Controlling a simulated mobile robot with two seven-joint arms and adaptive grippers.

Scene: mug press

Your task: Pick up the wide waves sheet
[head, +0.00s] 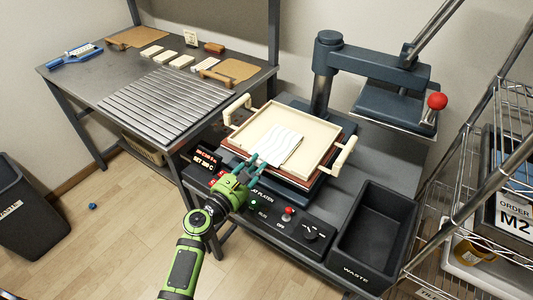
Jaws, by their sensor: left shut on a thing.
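The waves sheet (281,143) is white with faint wavy lines. It lies tilted in a cream tray with handles (313,144) on the press's lower platen. My left gripper (253,163) reaches in from the lower front, and its teal fingers are shut on the sheet's near left edge. Whether the sheet is lifted off the tray is hard to tell. My right gripper is not in view.
The press's upper platen (395,105) with a red-knobbed lever (437,101) is swung aside at the right. A black waste bin (373,232) stands at front right, beside the control panel (290,222). A wire rack (480,180) borders the right. A slatted table (160,105) is at left.

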